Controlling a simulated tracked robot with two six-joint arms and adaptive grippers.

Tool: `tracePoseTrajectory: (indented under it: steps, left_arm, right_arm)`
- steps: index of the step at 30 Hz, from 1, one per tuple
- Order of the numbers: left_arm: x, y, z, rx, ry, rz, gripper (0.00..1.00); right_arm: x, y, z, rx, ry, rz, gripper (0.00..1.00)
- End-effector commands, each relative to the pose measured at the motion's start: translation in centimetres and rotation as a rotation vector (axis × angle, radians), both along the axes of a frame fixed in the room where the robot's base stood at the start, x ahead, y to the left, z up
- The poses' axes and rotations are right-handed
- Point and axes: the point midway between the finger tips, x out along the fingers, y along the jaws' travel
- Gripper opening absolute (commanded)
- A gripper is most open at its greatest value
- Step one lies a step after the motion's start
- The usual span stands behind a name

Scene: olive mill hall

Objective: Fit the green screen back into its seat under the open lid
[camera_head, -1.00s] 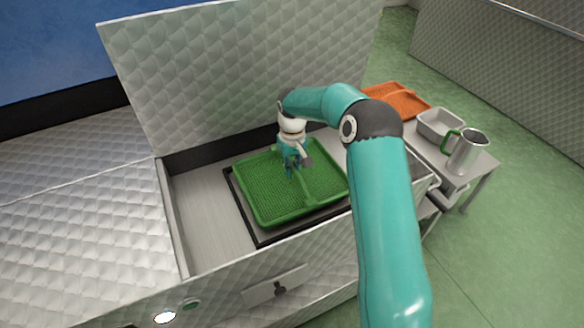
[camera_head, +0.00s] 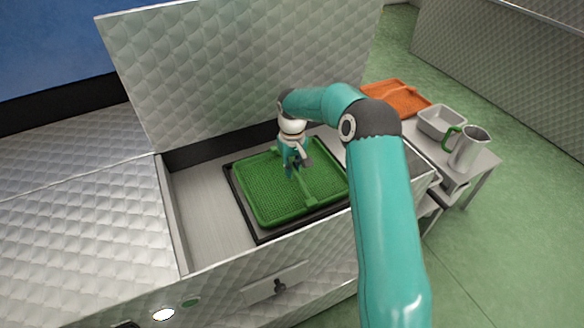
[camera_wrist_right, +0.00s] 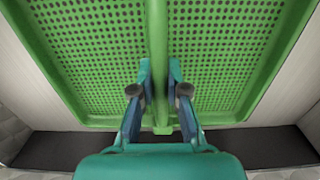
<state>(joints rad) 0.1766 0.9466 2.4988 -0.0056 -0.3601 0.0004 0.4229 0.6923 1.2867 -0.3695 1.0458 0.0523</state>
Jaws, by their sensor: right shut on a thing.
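The green screen (camera_head: 268,190) is a perforated tray with a raised rim and a central bar. It lies nearly level over the black-framed seat (camera_head: 264,237) inside the machine, under the raised lid (camera_head: 235,75). The seat's dark edge shows along the screen's left and front sides. I cannot tell whether the screen touches the seat floor. My right gripper (camera_head: 296,172) is shut on the screen's central bar. In the right wrist view its fingers (camera_wrist_right: 160,95) are on both sides of the bar on the screen (camera_wrist_right: 215,50). My left gripper is not in view.
A side table at the right holds an orange screen (camera_head: 397,98), a grey metal tub (camera_head: 440,121) and a steel jug (camera_head: 470,150) with a green handle. The machine's front panel (camera_head: 235,290) rises before the seat. Bare metal floor (camera_head: 205,215) lies left of the seat.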

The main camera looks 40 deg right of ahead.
Motion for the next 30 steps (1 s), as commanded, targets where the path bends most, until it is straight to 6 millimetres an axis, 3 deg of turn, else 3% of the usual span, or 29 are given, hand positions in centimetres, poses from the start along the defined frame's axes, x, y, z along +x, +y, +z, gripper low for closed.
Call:
tracePoseTrajectory:
  steps: [25, 26, 30]
  left_arm:
    - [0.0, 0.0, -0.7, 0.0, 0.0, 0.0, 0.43]
    - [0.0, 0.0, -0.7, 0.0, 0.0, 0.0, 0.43]
    - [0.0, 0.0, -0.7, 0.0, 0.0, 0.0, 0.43]
  right_arm:
    - [0.1, 0.0, -1.1, -0.001, -0.003, -0.001, 0.0]
    - [0.1, 0.0, -1.1, -0.001, -0.003, -0.001, 0.17]
    - [0.0, 0.0, -1.2, -0.001, -0.002, 0.0, 0.4]
